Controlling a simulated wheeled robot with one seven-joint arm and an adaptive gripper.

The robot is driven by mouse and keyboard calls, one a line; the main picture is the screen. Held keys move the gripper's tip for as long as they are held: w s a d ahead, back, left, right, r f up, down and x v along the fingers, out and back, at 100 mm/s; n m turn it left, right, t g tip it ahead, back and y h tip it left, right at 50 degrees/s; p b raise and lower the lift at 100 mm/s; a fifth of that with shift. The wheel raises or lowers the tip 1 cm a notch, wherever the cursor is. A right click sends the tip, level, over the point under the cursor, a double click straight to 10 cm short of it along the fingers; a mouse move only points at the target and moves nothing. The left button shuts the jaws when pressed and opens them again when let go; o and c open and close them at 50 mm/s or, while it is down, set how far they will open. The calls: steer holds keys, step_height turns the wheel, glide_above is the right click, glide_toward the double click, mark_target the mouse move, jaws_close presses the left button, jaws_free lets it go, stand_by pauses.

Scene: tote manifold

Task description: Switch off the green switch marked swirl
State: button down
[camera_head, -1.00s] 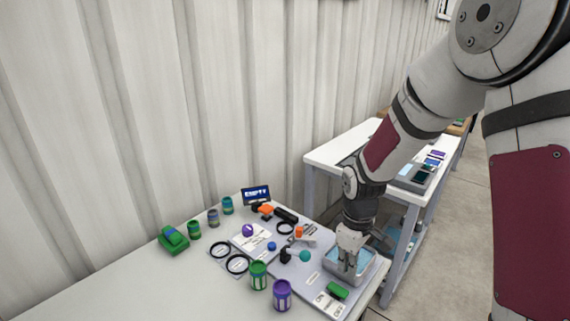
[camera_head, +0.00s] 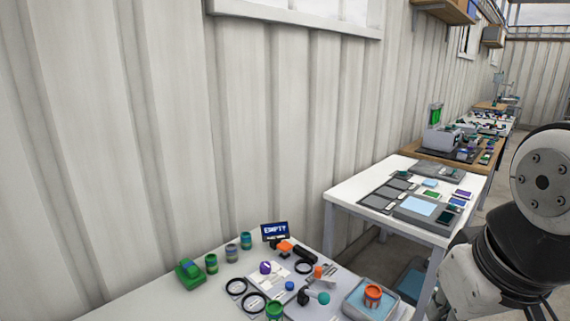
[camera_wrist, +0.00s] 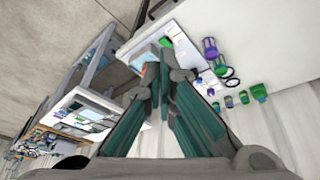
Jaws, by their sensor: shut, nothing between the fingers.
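I cannot make out a swirl mark on anything, so I cannot tell which part is the green switch. A black lever with a teal-green ball knob (camera_head: 323,298) stands on the grey panel at the lower middle of the head view.
A grey tray (camera_head: 350,311) with a blue floor holds an orange jar (camera_head: 373,292). A second white table (camera_head: 345,190) with trays stands behind, across a gap.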

steer(key=s, duration=0.1)
steer(key=s+m, duration=0.1)
steer(key=s, duration=0.1)
steer(key=shift+a+r, duration=0.15)
steer(key=shift+r, duration=0.05)
steer(key=shift+w, duration=0.1)
steer(key=w+a+f+m+g+b, duration=0.1)
steer(key=w+f+m, duration=0.2)
steer(key=w+f, duration=0.2)
steer(key=w+f+m+g+b, duration=0.1)
steer(key=w+f, duration=0.5)
steer(key=w, duration=0.6)
steer(key=w+a+f+m+g+b, duration=0.1)
steer(key=w+f+m+g+b, duration=0.1)
steer(key=w+f+m, duration=0.3)
steer(key=w, duration=0.3)
steer(key=shift+w+a+f, duration=0.2)
steer(key=shift+a+f, duration=0.1)
steer(key=shift+f, duration=0.05)
